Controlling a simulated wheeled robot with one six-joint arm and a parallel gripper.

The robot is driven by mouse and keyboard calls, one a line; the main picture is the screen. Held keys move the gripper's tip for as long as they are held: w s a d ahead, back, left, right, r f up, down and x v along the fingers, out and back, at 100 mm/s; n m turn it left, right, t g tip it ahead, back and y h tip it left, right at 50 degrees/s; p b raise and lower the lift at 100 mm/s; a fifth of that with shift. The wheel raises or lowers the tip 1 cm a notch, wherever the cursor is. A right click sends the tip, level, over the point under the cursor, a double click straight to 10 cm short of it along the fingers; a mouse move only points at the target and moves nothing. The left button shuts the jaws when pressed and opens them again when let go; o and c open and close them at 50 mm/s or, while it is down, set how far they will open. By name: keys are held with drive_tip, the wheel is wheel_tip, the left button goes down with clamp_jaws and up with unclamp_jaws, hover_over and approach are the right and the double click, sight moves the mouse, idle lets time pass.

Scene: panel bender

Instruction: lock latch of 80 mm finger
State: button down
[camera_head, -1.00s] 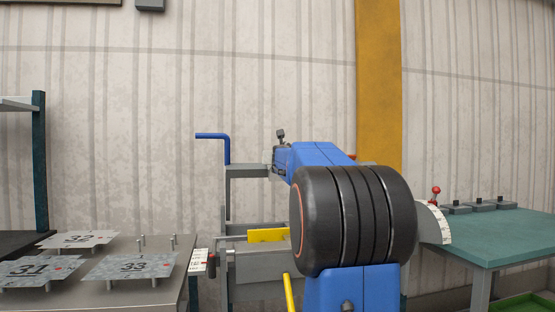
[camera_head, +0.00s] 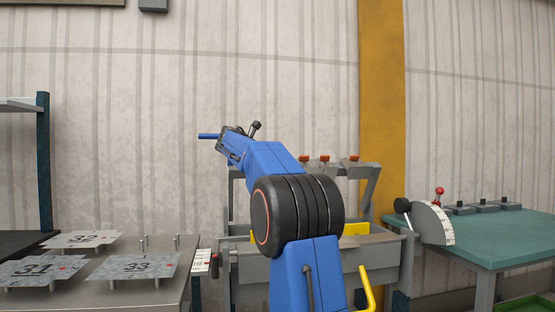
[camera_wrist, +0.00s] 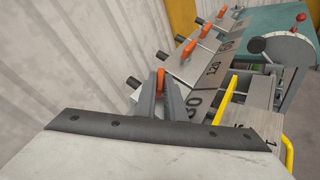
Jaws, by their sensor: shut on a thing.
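The 80 mm finger (camera_wrist: 196,106) is a grey block marked 80 in the wrist view, partly covered by my gripper. Its orange latch (camera_wrist: 160,80) stands between my fingertips. My gripper (camera_wrist: 161,84) is shut on this latch, and the grip's contact is only partly visible. In the head view my gripper (camera_head: 222,138) reaches the left end of the finger row, and my arm hides the 80 mm finger there.
The 120 finger (camera_wrist: 213,67) and further fingers with orange latches (camera_wrist: 186,48) line up beyond. A yellow bar (camera_wrist: 287,153) and a green-topped table (camera_head: 500,235) are at right.

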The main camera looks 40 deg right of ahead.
drive_tip(key=m+g, duration=0.1)
drive_tip(key=m, duration=0.1)
drive_tip(key=m+g+y, duration=0.1)
drive_tip(key=g, duration=0.1)
drive_tip(key=m+g+y, duration=0.1)
drive_tip(key=m, duration=0.1)
drive_tip(key=shift+w+d+r+m+g, duration=0.1)
drive_tip(key=shift+w+m+g, duration=0.2)
drive_tip(key=shift+w+g, duration=0.1)
drive_tip(key=shift+r+m+g+y, duration=0.1)
drive_tip(key=shift+m+g+y, duration=0.3)
drive_tip(key=shift+y, duration=0.1)
drive_tip(key=shift+s, duration=0.1)
drive_tip(key=c, duration=1.8)
unclamp_jaws()
drive_tip(key=shift+c, duration=0.2)
